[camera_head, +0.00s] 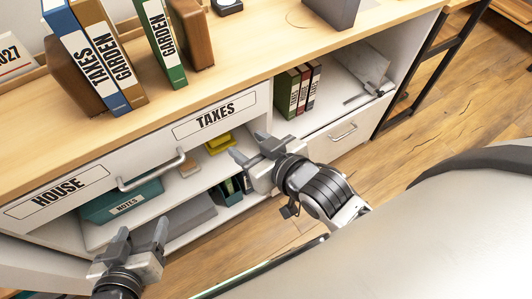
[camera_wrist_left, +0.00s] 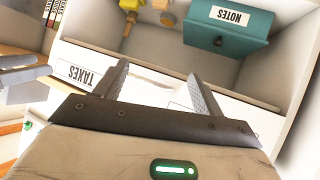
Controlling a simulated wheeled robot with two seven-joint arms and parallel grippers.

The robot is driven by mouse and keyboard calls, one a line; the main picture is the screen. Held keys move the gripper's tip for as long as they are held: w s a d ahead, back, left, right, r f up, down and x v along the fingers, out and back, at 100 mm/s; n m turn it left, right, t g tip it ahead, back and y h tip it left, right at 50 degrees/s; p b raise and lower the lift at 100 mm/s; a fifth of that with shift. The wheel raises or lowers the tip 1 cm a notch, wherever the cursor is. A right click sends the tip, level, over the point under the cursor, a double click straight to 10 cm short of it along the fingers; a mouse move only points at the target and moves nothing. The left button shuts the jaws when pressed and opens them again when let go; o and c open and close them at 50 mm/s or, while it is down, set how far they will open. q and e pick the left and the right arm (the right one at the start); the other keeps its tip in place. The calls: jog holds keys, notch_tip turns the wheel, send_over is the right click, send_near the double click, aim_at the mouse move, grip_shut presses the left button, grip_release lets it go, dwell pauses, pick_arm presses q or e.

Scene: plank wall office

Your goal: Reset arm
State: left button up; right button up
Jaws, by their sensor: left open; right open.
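My left gripper (camera_head: 140,243) is at the lower left of the head view, in front of the cabinet. It is open and empty, with its two fingers apart. In the left wrist view the open fingers of the left gripper (camera_wrist_left: 160,85) point toward the shelf with the teal box. My right gripper (camera_head: 252,149) is near the middle of the head view, in front of the drawer marked TAXES. It is open, and I see nothing between its fingers.
A drawer front labelled HOUSE and TAXES (camera_head: 101,184) has a metal handle (camera_head: 151,172). Below it are a teal NOTES box (camera_head: 119,203) and yellow items (camera_head: 219,143). Binders (camera_head: 166,43) stand on the wooden top (camera_head: 240,62). Open floor (camera_head: 400,165) lies to the right.

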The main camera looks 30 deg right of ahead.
pick_arm(q)
jog(key=r+p, duration=0.1)
jog(key=p, duration=0.1)
jog(key=shift+a+p, duration=0.2)
jog(key=shift+p, duration=0.15)
pick_arm(e)
jog(key=s+d+f+g, duration=0.1)
jog(key=s+f+g, duration=0.1)
jog(key=s+f, duration=0.2)
jog(key=shift+s+d+f, duration=0.2)
jog(key=shift+s, duration=0.5)
